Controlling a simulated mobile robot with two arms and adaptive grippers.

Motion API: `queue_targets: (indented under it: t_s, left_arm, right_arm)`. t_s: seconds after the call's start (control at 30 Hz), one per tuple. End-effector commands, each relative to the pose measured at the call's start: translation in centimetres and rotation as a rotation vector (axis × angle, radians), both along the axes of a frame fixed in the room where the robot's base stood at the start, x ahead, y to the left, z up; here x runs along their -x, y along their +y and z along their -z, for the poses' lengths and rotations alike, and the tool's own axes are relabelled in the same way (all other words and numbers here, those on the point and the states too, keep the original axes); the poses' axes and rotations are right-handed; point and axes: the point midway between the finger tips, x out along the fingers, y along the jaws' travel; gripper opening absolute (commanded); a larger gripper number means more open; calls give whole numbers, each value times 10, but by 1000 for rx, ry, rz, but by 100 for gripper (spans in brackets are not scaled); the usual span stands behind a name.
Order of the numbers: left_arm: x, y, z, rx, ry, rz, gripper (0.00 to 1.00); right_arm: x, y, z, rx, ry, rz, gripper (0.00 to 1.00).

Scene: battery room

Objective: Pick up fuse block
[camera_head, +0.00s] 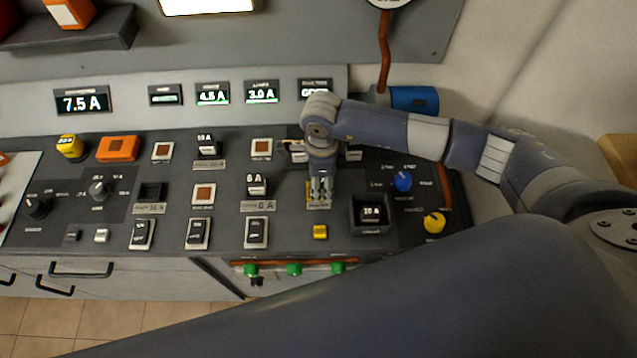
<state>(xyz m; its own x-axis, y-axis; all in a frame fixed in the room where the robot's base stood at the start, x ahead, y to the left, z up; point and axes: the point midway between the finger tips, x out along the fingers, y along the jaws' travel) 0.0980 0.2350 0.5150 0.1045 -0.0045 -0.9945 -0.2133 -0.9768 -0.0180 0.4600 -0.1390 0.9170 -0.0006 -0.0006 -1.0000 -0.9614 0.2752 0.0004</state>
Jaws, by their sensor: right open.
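Several small blocks with amp labels are on the dark sloped console (290,222). A black block marked 6 A (257,185) stands in the middle. A black block (207,144), whose label seems to read 10 A, stands farther back. My right gripper (319,198) points down, open, over a yellow-edged spot between the 6 A block and the recess. Whether anything is between its fingers is too small to tell. My left gripper is not in view.
A blue knob (403,181) and a yellow knob (434,223) are at the console's right. Three black rocker switches, one here (256,232), line the front. An orange block (117,149) lies back left. A blue cylinder (414,100) is behind my right arm.

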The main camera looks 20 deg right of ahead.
Motion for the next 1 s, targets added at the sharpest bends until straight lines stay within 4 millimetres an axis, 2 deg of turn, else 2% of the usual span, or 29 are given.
queue_targets:
  t_s: [0.07,0.27,0.73,0.87,0.97,1.0]
  left_arm:
    - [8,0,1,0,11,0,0]
    - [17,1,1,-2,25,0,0]
    - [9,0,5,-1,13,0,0]
    - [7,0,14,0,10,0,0]
    - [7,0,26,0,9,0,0]
    - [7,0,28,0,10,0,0]
  right_arm:
    - [0,0,0,0,0,0,46]
    - [0,0,0,-1,0,0,1]
    - [-1,1,-5,-3,-2,0,0]
    - [-2,0,-15,-2,-5,-1,0]
    - [-2,0,-31,-2,-7,-3,0]
    - [5,0,-34,0,-2,-3,0]
